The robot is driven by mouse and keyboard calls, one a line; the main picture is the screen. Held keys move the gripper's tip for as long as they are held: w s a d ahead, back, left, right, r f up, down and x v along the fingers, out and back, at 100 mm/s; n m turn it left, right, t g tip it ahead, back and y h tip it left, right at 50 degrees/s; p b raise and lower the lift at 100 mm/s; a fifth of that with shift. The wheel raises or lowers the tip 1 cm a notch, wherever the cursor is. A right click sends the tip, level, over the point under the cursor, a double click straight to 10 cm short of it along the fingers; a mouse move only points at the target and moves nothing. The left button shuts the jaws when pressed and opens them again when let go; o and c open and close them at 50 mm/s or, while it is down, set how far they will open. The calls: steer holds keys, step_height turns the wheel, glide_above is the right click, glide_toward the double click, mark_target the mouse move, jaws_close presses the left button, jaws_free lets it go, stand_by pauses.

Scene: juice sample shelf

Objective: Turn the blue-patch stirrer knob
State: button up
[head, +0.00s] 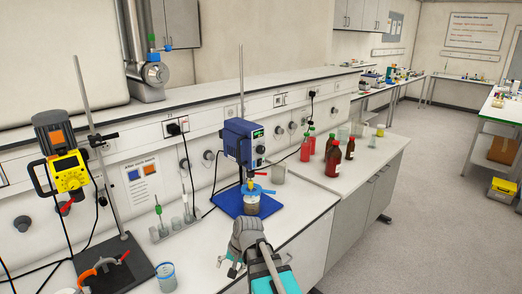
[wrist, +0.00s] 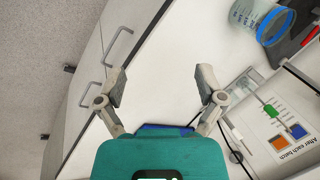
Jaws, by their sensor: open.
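A blue overhead stirrer (head: 241,142) is clamped on an upright rod in the head view, above a blue base plate (head: 227,203) and a blue-rimmed vessel (head: 252,204). A second stirrer, dark with an orange patch and yellow front (head: 69,173), stands at the left. Which knob bears the blue patch cannot be told. My gripper (wrist: 160,82) is open and empty in the wrist view, over the white bench. In the head view my arm is in front of the blue stirrer, apart from it.
A blue-rimmed beaker (head: 167,277) stands at the bench front left; it also shows in the wrist view (wrist: 262,20). Brown bottles (head: 333,158) with red caps stand right of the blue stirrer. A wall sign (head: 141,171) has orange and blue squares. Cables hang behind.

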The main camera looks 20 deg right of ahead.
steer(key=w+d+r+m+t+y+p, duration=0.1)
steer(key=w+d+r+m+t+y, duration=0.3)
steer(key=w+m, duration=0.4)
steer(key=m+t+h+p, duration=0.2)
steer(key=m+t+p, duration=0.2)
steer(key=m+t, duration=1.15)
glide_toward(263, 150)
steer(key=s+d+r+m+g, duration=0.2)
steer(key=s+r+m+g, duration=0.2)
steer(key=shift+s+f, duration=0.1)
steer(key=shift+f, duration=0.1)
steer(key=shift+a, duration=0.1)
steer(key=x, duration=1.3)
steer(key=shift+w+a+f, duration=0.15)
steer(key=shift+w+f, duration=0.05)
steer(key=shift+w, duration=0.15)
